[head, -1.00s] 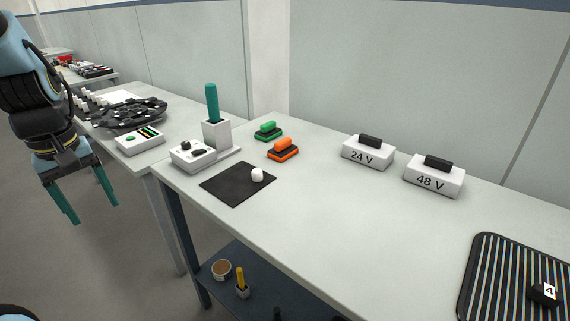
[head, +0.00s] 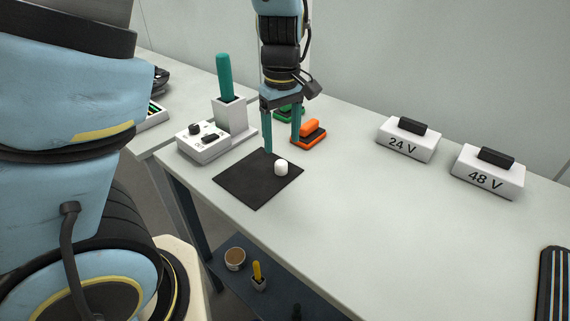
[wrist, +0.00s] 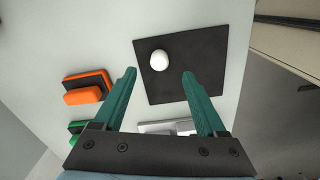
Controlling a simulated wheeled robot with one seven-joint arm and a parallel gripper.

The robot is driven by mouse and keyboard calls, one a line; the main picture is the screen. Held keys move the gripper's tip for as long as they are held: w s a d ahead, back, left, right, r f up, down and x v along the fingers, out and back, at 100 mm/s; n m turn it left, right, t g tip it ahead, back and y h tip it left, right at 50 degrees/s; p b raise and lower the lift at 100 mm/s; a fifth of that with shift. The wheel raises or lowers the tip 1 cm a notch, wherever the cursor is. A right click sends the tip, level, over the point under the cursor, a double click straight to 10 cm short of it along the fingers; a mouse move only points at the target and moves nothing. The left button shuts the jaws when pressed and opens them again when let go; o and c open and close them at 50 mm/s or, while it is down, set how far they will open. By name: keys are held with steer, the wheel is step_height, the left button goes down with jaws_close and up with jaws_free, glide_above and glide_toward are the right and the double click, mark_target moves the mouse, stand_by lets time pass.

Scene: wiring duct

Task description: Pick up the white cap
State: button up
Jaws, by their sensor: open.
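The white cap (head: 281,167) is a small rounded piece standing on the black mat (head: 250,188) near its right side. In the wrist view the white cap (wrist: 159,60) lies on the mat (wrist: 210,60), ahead of the fingertips and roughly between their lines. My gripper (head: 282,146) has two teal fingers pointing down, spread apart and empty. It is above the back part of the mat, behind the cap, and not touching it. The fingers also show in the wrist view (wrist: 160,74).
An orange-handled block (head: 310,132) stands close right of my gripper, and a green one (head: 288,112) behind it. A white base with a teal-handled tool (head: 225,78) stands left. Blocks marked 24 V (head: 407,142) and 48 V (head: 488,175) are right. The front table middle is clear.

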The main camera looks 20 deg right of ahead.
mark_target(281, 162)
steer(key=shift+w+f, duration=0.15)
steer(key=shift+f, duration=1.65)
steer(key=shift+w+f, duration=0.1)
steer(key=shift+f, duration=1.65)
jaws_close()
